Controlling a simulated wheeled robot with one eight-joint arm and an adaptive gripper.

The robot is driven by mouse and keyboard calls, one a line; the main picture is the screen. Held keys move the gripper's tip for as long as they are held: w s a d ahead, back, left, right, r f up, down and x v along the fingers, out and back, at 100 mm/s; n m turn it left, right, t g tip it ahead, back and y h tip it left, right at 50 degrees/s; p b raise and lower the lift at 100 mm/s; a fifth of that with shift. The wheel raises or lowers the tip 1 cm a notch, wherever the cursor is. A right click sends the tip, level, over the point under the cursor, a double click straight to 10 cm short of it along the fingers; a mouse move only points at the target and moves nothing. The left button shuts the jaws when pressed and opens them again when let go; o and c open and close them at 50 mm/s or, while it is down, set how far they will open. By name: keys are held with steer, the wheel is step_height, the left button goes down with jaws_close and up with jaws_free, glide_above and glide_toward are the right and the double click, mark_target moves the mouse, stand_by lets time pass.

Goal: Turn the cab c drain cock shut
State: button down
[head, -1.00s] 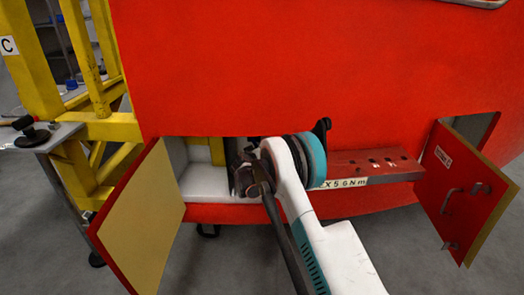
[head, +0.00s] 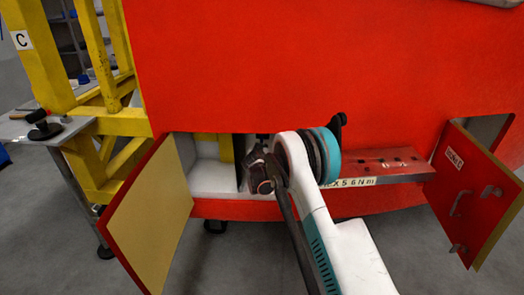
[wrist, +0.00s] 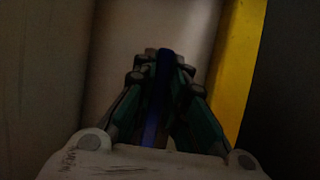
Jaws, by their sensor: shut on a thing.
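The open compartment (head: 210,181) is low in the red nosecone (head: 300,70), on the frame side marked C. In the wrist view my gripper (wrist: 162,60) is shut on a narrow blue handle (wrist: 158,100), which runs lengthwise between the fingers. The handle seems to be the drain cock's. The cock's body and pipe are hidden behind the fingers and in the dark.
An open door flap (head: 150,215) stands left of the compartment. A yellow post (wrist: 240,70) is close right of my fingers. A red bench (head: 385,160) and another open flap (head: 474,190) are to the right. A yellow frame (head: 120,122) stands left.

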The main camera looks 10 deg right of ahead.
steer(key=c, duration=1.6)
jaws_free()
steer(key=shift+s, duration=0.1)
steer(key=v, duration=1.1)
steer(key=shift+s+r, duration=0.2)
steer(key=shift+s, duration=0.15)
steer(key=shift+a, duration=0.2)
